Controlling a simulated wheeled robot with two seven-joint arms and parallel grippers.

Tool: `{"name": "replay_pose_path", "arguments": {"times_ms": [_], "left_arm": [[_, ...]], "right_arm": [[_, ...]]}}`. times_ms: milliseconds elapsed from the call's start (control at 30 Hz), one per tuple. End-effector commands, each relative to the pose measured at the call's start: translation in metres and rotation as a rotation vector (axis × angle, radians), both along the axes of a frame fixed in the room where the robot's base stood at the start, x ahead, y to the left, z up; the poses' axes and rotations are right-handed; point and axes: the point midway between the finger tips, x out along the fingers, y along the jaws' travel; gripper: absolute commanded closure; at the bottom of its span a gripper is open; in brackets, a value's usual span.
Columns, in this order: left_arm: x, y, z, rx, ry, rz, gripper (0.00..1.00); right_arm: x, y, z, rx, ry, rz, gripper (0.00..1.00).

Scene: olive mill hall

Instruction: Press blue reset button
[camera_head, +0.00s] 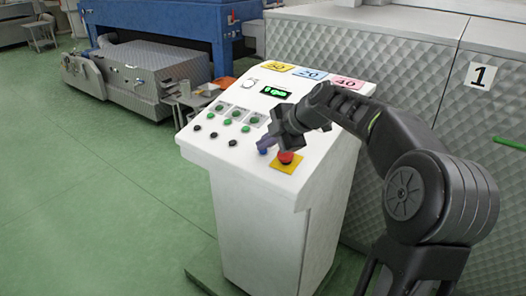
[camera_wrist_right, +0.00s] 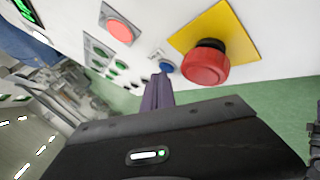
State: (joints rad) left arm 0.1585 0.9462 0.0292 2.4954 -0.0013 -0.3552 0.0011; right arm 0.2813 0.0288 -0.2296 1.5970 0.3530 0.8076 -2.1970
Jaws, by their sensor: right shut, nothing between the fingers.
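The blue button (camera_head: 263,151) sits on the sloped white panel of the control console (camera_head: 235,165), left of the red mushroom button (camera_head: 286,157). My right gripper (camera_head: 266,143) is shut and empty, with its fingertips right by the blue button and partly covering it in the head view. In the right wrist view the blue button (camera_wrist_right: 166,66) shows just beyond the tips of my closed fingers (camera_wrist_right: 160,78). I cannot tell whether the tips touch it. My left gripper is not in view.
The red mushroom button on its yellow plate (camera_wrist_right: 222,28) stands close beside the fingers. Rows of green and black buttons (camera_head: 228,122) lie to the left, and a lit green display (camera_head: 275,91) above. Metal cabinets (camera_head: 400,70) stand behind; green floor (camera_head: 90,190) is clear at left.

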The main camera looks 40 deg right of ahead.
Motion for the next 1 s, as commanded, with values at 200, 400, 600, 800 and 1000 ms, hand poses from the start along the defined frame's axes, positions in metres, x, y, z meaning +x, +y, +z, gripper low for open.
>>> {"name": "replay_pose_path", "arguments": {"times_ms": [200,400,600,800,1000], "left_arm": [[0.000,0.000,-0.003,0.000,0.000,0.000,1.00],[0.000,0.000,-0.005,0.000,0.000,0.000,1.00],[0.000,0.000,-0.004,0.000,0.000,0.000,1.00],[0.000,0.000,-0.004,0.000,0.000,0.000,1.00],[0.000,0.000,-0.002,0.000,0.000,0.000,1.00]], "right_arm": [[0.000,-0.001,-0.003,0.000,0.001,0.000,1.00],[0.000,-0.001,-0.003,0.000,0.001,0.000,1.00],[0.000,-0.001,-0.003,0.000,0.001,0.000,1.00],[0.000,0.000,0.002,-0.001,0.001,0.001,1.00],[-0.001,0.003,0.011,0.001,0.000,0.001,1.00]]}}
